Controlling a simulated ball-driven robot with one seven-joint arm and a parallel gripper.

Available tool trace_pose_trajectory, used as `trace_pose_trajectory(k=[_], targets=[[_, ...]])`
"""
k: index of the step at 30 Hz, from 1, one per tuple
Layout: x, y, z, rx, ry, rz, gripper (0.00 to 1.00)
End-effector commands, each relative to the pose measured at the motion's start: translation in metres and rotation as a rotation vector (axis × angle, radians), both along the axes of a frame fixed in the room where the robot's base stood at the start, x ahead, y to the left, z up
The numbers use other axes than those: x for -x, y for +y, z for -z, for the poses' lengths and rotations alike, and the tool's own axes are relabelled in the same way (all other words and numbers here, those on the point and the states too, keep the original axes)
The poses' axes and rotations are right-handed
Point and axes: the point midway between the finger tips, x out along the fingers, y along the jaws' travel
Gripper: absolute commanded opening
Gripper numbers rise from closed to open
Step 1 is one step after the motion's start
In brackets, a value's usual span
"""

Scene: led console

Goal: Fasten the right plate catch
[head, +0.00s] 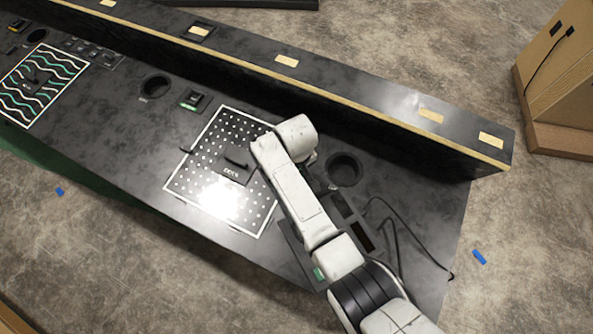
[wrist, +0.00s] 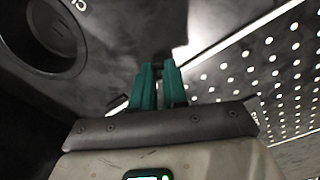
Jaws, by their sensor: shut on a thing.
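The plate (head: 205,150) is a white-framed dark panel with rows of white dots, lying on the black console. Its dotted face also shows at the right of the wrist view (wrist: 285,65). My gripper (wrist: 159,72) has teal fingers, close together, beside the plate's edge. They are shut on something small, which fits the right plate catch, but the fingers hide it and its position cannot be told. In the head view my white arm covers the plate's right edge and the fingers. A small dark catch (head: 187,150) shows at the plate's left edge.
A dark block with a raised handle (head: 236,158) sits on the plate. A round well (head: 344,169) lies right of my arm, and a raised ledge (head: 330,95) runs along the back. A black cable (head: 415,240) loops at the right end.

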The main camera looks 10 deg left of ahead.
Motion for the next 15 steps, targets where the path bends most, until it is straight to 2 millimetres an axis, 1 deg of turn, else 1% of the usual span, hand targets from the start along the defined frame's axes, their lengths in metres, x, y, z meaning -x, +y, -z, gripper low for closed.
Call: trace_pose_trajectory(k=[6, 15], targets=[[-0.0007, -0.0004, -0.0007, 0.000, -0.001, -0.189, 0.00], [-0.0005, -0.0002, -0.0004, -0.001, 0.000, -0.384, 0.00]])
